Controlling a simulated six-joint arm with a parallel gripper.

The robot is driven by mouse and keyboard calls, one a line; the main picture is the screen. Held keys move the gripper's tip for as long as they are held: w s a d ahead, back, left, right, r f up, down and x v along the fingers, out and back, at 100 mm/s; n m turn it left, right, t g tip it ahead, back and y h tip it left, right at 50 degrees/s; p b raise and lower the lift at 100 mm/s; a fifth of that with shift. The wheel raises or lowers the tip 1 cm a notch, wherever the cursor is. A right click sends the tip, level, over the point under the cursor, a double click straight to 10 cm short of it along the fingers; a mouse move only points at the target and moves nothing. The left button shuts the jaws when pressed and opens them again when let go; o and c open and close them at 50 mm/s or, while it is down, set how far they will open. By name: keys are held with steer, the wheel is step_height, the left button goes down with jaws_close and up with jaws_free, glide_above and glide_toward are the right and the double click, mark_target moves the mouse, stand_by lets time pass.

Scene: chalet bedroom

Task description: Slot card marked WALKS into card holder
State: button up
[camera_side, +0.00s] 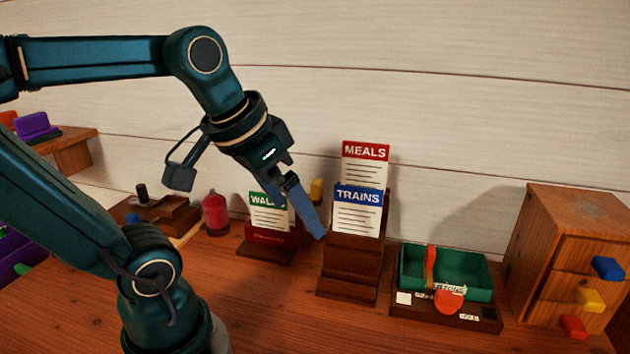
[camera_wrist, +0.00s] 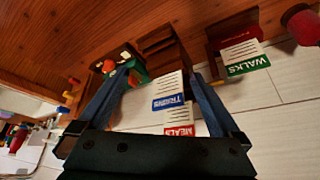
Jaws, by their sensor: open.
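The white card with a green WALKS header (camera_side: 268,217) stands in a small dark red stand (camera_side: 262,247), partly hidden by my gripper's fingers in the side view. It also shows in the wrist view (camera_wrist: 243,58). The stepped wooden card holder (camera_side: 347,270) to its right carries a red-headed MEALS card (camera_side: 366,165) behind a blue-headed TRAINS card (camera_side: 357,212). Its lower front step looks bare. My gripper (camera_side: 315,225) is open, tilted down between the two stands. In the wrist view its fingers (camera_wrist: 163,72) appear on either side of the TRAINS card; I see no card held.
A green tray (camera_side: 470,272) on a wooden base stands right of the holder, with a wooden drawer cabinet (camera_side: 570,255) beyond. The wall is close behind.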

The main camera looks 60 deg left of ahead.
steer(key=s+d+f+m+h, duration=0.1)
steer(key=s+d+f+m, duration=0.1)
steer(key=d+f, duration=0.1)
steer(key=shift+s+d+f, duration=0.2)
steer(key=shift+s+d, duration=0.2)
steer(key=shift+d, duration=0.25)
steer(key=shift+a+f, duration=0.1)
steer(key=shift+f, duration=0.2)
steer(key=c, duration=0.9)
steer(key=shift+w, duration=0.1)
steer(key=shift+r, duration=0.15)
